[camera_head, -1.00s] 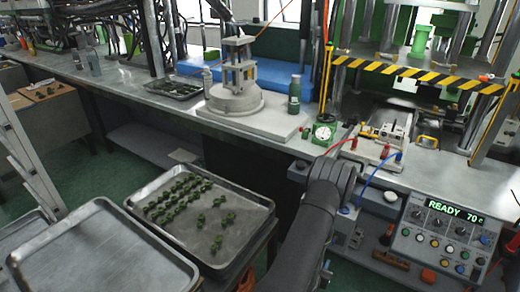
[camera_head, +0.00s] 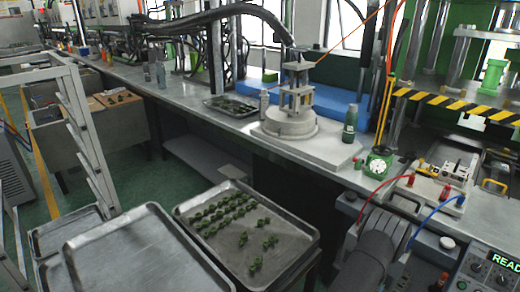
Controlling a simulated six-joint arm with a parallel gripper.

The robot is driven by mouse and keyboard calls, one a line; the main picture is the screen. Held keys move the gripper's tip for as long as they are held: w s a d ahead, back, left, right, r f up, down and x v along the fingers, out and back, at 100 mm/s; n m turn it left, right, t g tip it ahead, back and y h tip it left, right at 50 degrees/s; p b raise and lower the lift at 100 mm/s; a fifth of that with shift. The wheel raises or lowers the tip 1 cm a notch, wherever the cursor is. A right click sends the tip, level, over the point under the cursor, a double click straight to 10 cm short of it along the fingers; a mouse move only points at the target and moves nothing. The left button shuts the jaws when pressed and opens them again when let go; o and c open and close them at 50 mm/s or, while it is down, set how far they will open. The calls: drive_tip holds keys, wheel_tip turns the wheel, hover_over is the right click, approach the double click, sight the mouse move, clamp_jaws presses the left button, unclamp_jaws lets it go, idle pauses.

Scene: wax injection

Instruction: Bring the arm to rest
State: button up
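The dark arm link (camera_head: 362,262) at the bottom right is mine. It rises from the lower edge beside the bench front, right of the tray with green pieces. My gripper is not in this view, so whether it is open, shut or holding anything is hidden.
A tray of small green pieces (camera_head: 292,262) and an empty tray (camera_head: 120,250) stand at the lower left. The bench (camera_head: 225,125) carries a round-based fixture (camera_head: 290,122), a dark green bottle (camera_head: 350,122) and a small tray (camera_head: 236,106). A striped press (camera_head: 470,107) stands right.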

drive_tip(key=shift+x, duration=1)
drive_tip(key=s+a+r+n+g+h, duration=0.1)
drive_tip(key=s+a+r, duration=0.2)
drive_tip(key=s+a, duration=0.3)
drive_tip(key=s+a+r+n, duration=0.1)
drive_tip(key=s+a+r, duration=0.25)
drive_tip(key=a, duration=0.35)
drive_tip(key=w+d+f+m+y, duration=0.1)
drive_tip(key=w+d+f+y, duration=0.1)
drive_tip(key=w+d, duration=0.4)
drive_tip(key=shift+d+m, duration=0.3)
drive_tip(key=shift+d, duration=0.65)
idle(1.2)
